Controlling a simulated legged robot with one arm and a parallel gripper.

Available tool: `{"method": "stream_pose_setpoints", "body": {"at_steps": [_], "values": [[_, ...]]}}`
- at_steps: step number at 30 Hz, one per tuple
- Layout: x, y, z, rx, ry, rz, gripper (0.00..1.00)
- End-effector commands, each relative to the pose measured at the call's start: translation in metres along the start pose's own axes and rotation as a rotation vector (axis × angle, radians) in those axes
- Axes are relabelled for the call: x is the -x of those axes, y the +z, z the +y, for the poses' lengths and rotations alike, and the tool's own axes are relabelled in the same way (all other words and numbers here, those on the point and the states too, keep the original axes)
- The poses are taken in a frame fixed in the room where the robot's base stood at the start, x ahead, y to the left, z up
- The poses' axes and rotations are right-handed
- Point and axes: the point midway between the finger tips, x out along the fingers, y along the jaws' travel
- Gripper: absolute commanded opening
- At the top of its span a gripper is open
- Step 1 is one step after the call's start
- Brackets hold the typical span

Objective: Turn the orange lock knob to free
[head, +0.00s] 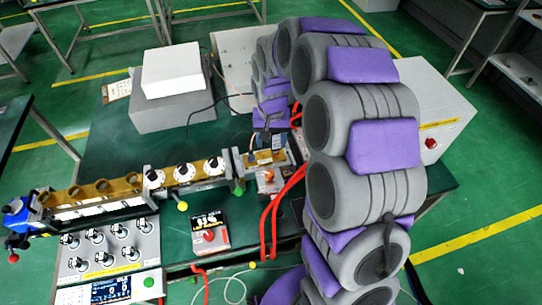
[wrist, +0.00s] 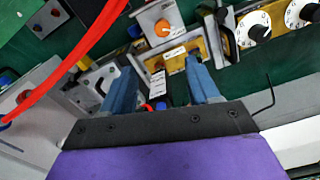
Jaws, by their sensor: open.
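The orange lock knob (wrist: 162,28) sits on a light-coloured block at the top of the wrist view. In the head view the orange knob (head: 268,175) is on a small box at the right end of the waveguide line. My gripper (wrist: 160,85) is open, with two blue fingers spread apart and nothing held between them. The fingers are apart from the knob, which lies beyond their tips in the wrist view. In the head view my gripper (head: 268,139) is above the brass-coloured section, just behind the knob; my arm partly hides this area.
Red cables (head: 283,205) run close to the knob's right side. White dials (head: 183,171) line the waveguide to the left. A red-button box (head: 210,232) and a control panel (head: 105,248) stand in front.

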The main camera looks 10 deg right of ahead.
Motion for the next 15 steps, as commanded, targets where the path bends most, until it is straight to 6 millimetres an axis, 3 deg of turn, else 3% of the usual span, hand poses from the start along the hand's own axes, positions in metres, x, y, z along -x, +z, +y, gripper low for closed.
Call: {"method": "stream_pose_setpoints", "body": {"at_steps": [5, 15], "values": [[-0.014, -0.001, -0.004, 0.0, 0.005, -0.001, 0.6], [-0.078, -0.003, -0.001, -0.001, 0.002, -0.003, 0.6]]}}
